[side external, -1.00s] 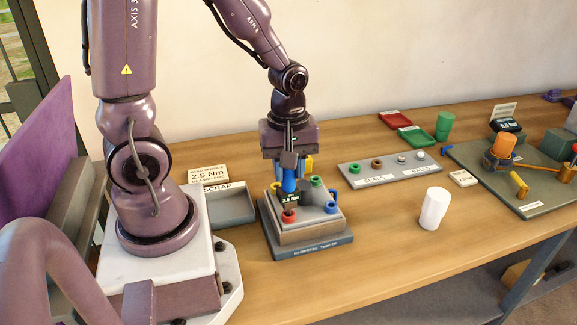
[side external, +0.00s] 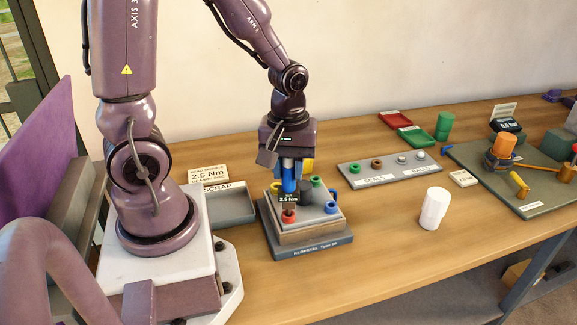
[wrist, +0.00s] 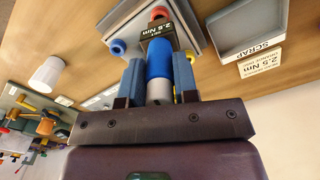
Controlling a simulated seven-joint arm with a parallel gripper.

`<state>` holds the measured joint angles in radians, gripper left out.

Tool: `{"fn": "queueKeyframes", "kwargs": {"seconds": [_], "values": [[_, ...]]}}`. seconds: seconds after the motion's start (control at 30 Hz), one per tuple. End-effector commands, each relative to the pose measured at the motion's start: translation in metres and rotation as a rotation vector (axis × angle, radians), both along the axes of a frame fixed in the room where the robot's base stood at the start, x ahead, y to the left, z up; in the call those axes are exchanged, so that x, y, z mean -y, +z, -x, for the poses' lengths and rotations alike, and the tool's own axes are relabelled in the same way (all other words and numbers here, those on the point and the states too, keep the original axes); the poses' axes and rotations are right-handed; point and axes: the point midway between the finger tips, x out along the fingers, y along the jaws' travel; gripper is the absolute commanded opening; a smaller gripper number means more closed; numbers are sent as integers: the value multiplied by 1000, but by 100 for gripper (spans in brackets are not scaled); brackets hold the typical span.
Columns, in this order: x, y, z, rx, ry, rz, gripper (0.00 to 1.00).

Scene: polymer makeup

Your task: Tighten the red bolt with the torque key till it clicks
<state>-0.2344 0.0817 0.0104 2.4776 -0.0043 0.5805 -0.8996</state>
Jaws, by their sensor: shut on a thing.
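The torque key has a blue handle (side external: 289,178) and a black "2.5 Nm" display; its handle also shows in the wrist view (wrist: 158,60). My gripper (wrist: 159,80) is shut on the key, one finger on each side, and holds it upright over the near left corner of the fixture block (side external: 310,232). The red bolt (side external: 289,216) shows directly below the display in the side view, and its red ring (wrist: 158,13) shows beyond the display in the wrist view. The key's lower tip is hidden, so I cannot tell whether it sits on the bolt.
The block also carries a green ring (side external: 316,181), a blue ring (side external: 331,207) and a dark cylinder (side external: 306,199). The scrap tray (side external: 232,207) stands close on the left. A seals and balls plate (side external: 376,176) and a white cup (side external: 433,208) stand to the right.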

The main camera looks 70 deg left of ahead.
Motion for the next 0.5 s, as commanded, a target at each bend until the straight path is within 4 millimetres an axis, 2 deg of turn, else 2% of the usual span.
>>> {"fn": "queueKeyframes", "kwargs": {"seconds": [0.1,0.3,0.5], "values": [[0,0,0,0,-17,0,0],[0,0,0,0,-156,0,0],[0,0,0,0,-159,0,0]]}}
